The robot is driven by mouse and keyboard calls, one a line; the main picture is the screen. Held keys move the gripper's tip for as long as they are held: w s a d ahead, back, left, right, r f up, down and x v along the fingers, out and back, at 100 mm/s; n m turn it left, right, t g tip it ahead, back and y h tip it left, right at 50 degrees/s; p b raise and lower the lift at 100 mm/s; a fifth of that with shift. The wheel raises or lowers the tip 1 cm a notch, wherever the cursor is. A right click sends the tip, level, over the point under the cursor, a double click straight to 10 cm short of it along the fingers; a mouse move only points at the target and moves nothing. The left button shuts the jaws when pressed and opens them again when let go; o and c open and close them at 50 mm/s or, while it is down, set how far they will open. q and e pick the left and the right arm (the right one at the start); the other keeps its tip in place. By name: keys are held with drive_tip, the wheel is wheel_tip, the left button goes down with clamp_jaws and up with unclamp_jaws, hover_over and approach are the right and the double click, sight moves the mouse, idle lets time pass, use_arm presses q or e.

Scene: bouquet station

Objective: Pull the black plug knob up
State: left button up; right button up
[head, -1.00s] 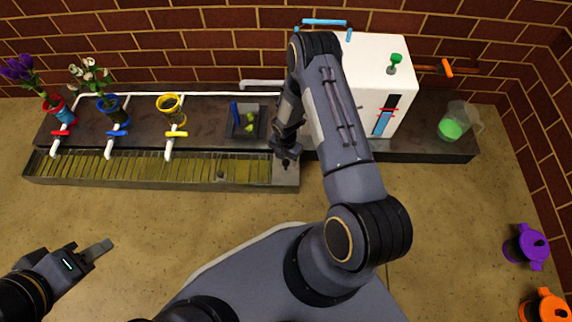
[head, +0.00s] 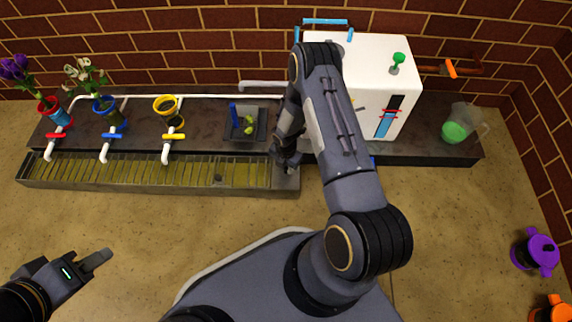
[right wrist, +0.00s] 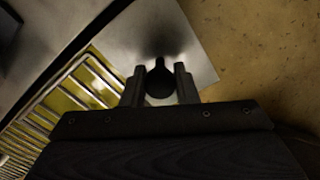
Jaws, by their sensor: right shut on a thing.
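The black plug knob (right wrist: 159,82) shows in the right wrist view, between the fingers of my right gripper (right wrist: 160,85). It is over the bare metal plate at the end of the slatted trough; whether it is seated or raised cannot be told. In the head view my right gripper (head: 286,163) is at the trough's right end, and the knob is mostly hidden by the fingers and arm. My right gripper is shut on the knob. My left gripper (head: 97,260) hangs empty over the floor at lower left; its finger gap is not clear.
The slatted trough (head: 150,172) runs along the counter front. Behind it are white taps, flower vases (head: 50,106), a yellow pot (head: 168,107) and a dark bin (head: 258,124). A white tank (head: 365,70) stands right of my right arm. A pitcher (head: 455,132) stands further right.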

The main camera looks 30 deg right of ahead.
drive_tip(key=shift+r, duration=0.1)
drive_tip(key=shift+r+p, duration=1.05)
drive_tip(key=shift+r, duration=0.45)
drive_tip(key=o, duration=0.8)
wheel_tip(320, 180, up, 9)
drive_tip(key=p, duration=0.6)
